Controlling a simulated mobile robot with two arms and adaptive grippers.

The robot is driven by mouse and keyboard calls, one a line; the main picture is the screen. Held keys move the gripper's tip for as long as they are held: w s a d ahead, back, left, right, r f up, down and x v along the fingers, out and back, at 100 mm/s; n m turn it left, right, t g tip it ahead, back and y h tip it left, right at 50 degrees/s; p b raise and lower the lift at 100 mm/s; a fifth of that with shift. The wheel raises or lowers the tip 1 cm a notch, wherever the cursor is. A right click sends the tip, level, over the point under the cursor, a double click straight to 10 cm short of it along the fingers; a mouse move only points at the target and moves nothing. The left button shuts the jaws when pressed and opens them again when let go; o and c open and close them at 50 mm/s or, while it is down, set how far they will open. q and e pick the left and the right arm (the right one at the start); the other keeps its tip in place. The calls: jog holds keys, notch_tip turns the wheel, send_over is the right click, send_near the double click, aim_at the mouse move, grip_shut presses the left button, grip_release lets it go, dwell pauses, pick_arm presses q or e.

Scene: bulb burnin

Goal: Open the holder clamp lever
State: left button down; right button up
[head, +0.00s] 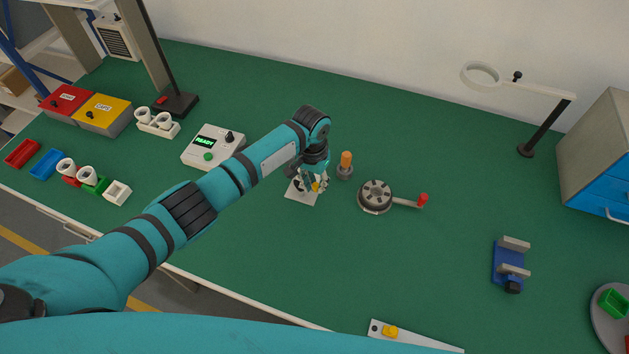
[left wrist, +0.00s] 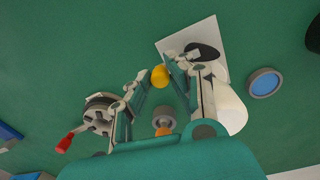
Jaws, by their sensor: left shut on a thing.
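The holder is a white plate (head: 301,196) on the green bench, largely hidden under my left gripper in the head view. In the left wrist view the plate (left wrist: 180,42) carries a black oval part (left wrist: 205,50) and a white rounded body (left wrist: 230,105). A yellow knob (left wrist: 160,76), which looks like the end of the clamp lever, sits between my left fingertips (left wrist: 156,80). My left gripper (head: 315,184) is shut on this knob, low over the holder. The lever's arm and its angle are hard to make out. My right gripper is not in view.
An orange-topped post (head: 346,160) stands close beside the gripper. A round grey wheel (head: 375,196) with a red-knobbed crank (head: 422,200) is to its right. A white READY box (head: 213,146) stands left. A blue fixture (head: 509,264) is at right. Bench behind the wheel is clear.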

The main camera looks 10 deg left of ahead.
pick_arm(q)
jog(key=shift+w+r, duration=0.1)
jog(key=shift+w, duration=0.05)
dwell(0.3)
jog(key=c, duration=1.3)
grip_release()
jog(key=shift+o, duration=0.5)
notch_tip(320, 180, up, 12)
jog(key=shift+a, duration=0.3)
